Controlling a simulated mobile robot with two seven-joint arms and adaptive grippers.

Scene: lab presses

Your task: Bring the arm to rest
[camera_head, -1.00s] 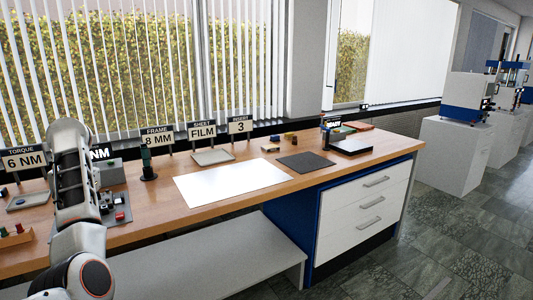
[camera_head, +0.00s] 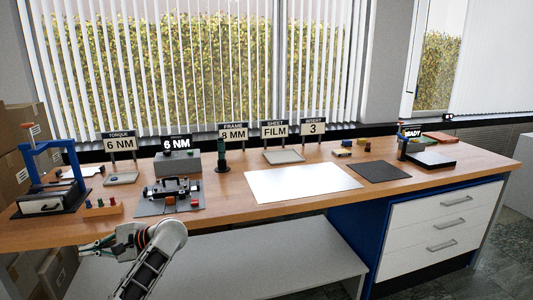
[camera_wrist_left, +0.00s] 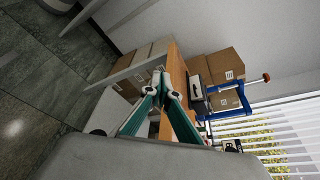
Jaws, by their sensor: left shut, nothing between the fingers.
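My left arm comes in at the bottom left of the head view, in front of the bench's front edge. Its left gripper (camera_head: 84,248) points left, low beside the bench, and is shut and empty. In the left wrist view the gripper's green fingers (camera_wrist_left: 161,76) come together at the tips, with nothing between them. The wooden bench (camera_head: 280,198) and cardboard boxes (camera_wrist_left: 215,66) lie beyond the fingers in that view. My right gripper is not in view.
A blue-framed press (camera_head: 48,160) stands at the bench's left end. A dark fixture (camera_head: 170,193), a white sheet (camera_head: 300,182) and a dark mat (camera_head: 378,171) lie along the top. A grey lower shelf (camera_head: 240,262) juts out below. Floor space (camera_wrist_left: 45,85) shows in the wrist view.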

